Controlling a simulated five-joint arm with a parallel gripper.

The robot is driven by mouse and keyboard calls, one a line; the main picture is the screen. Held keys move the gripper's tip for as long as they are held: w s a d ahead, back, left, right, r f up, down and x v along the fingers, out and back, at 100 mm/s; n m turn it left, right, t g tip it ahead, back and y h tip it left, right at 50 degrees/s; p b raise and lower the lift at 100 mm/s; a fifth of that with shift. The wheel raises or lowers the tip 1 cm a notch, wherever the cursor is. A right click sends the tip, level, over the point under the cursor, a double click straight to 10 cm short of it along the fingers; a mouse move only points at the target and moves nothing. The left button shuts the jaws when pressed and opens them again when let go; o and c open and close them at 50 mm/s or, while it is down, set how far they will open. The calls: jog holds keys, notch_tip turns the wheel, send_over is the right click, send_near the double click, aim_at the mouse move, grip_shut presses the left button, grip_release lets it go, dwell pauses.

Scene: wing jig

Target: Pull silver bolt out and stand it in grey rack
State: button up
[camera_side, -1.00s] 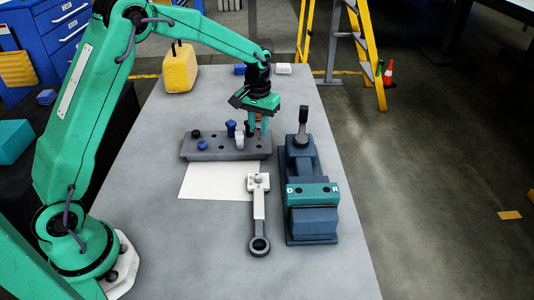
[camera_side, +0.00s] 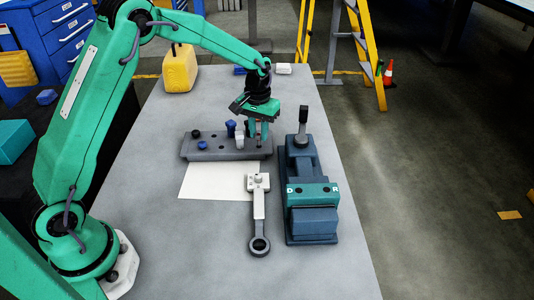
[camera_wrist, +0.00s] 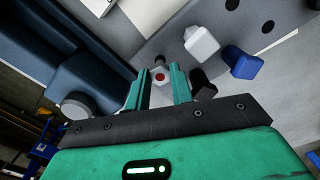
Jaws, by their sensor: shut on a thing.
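My gripper (camera_side: 258,133) is over the right end of the grey rack (camera_side: 222,154). In the wrist view my gripper (camera_wrist: 163,84) is shut on a small silver bolt (camera_wrist: 160,70) with a red mark on its end. In the side view the fingers mostly hide this bolt, and its lower end is at or just above the rack's right end; I cannot tell whether it is in a hole. The rack (camera_wrist: 228,22) also shows in the wrist view.
A white bolt (camera_side: 240,140), blue bolts (camera_side: 231,128) and a black one (camera_side: 196,133) stand in the rack, close left of my gripper. A dark blue jig (camera_side: 310,222) with a lever is to the right. A pale ringed link (camera_side: 259,215) and a white sheet (camera_side: 212,183) lie in front.

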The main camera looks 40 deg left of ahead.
jog(key=shift+f, duration=0.75)
jog(key=shift+f, duration=0.35)
jog(key=shift+f, duration=0.15)
jog(key=o, duration=1)
jog(key=shift+o, duration=0.2)
jog(key=shift+r, duration=3.95)
jog(key=shift+r, duration=0.15)
notch_tip(320, 180, up, 7)
